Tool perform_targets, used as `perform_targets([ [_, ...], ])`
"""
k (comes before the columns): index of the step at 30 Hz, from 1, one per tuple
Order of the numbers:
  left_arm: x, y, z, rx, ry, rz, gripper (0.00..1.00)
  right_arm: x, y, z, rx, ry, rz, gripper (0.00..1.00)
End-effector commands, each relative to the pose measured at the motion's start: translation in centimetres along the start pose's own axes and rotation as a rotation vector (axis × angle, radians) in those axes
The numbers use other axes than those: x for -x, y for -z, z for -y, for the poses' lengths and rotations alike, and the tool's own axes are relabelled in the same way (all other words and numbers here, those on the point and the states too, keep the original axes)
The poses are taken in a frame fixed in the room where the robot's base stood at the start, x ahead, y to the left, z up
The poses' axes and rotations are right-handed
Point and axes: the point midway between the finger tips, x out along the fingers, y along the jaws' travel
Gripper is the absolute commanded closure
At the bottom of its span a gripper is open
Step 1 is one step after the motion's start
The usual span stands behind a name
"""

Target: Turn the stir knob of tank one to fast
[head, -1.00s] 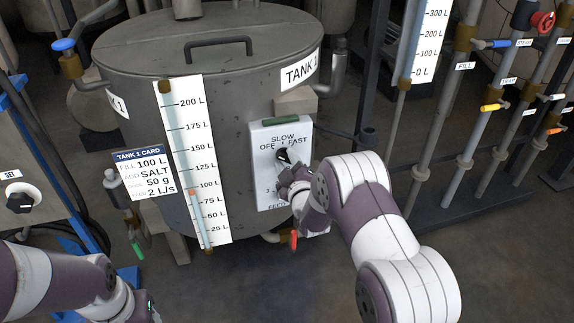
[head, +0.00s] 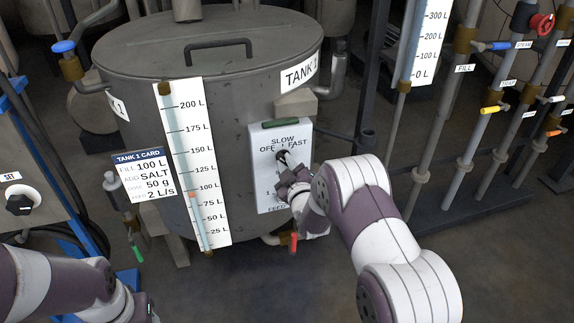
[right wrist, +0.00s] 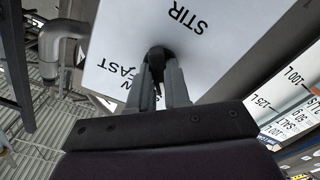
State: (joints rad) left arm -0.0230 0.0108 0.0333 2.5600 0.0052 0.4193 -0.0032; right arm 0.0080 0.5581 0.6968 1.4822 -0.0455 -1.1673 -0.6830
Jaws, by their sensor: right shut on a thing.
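Tank one (head: 245,90) is a large grey lidded vessel in the middle of the head view. A white control panel (head: 264,189) on its front right carries the words OFF, SLOW and FAST around the black stir knob (head: 281,156). My right gripper (head: 285,167) reaches the panel from the lower right and is shut on the knob. The right wrist view shows the knob (right wrist: 158,55) between the two fingers, below the word STIR. The fingers hide much of the knob, so its exact setting cannot be read. My left gripper (head: 150,312) is at the bottom edge, partly cut off.
A red-handled valve (head: 294,241) sits below the panel, close to my right wrist. The tank card (head: 141,174) and a litre scale (head: 195,160) are left of the panel. Pipes with coloured valve handles (head: 491,109) stand at the right. Open floor lies in front.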

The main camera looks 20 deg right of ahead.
Motion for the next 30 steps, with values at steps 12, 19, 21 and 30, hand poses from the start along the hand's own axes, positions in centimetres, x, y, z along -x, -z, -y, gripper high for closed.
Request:
perform_targets([
  [12, -0.35, -0.04, 0.00, 0.000, 0.000, 0.000, 0.47, 0.03, -0.07, 0.09, -0.385, 0.002, 0.001, 1.00],
  [19, -0.47, -0.05, 0.00, 0.000, 0.000, 0.000, 0.47, 0.04, -0.06, 0.08, -0.604, 0.001, 0.001, 1.00],
  [21, -0.50, -0.06, 0.00, 0.000, 0.000, 0.000, 0.47, 0.04, -0.06, 0.08, -0.670, 0.001, 0.001, 1.00],
  [30, -0.61, -0.07, 0.00, 0.000, 0.000, 0.000, 0.47, 0.05, -0.10, 0.11, -0.955, 0.001, 0.002, 1.00],
])
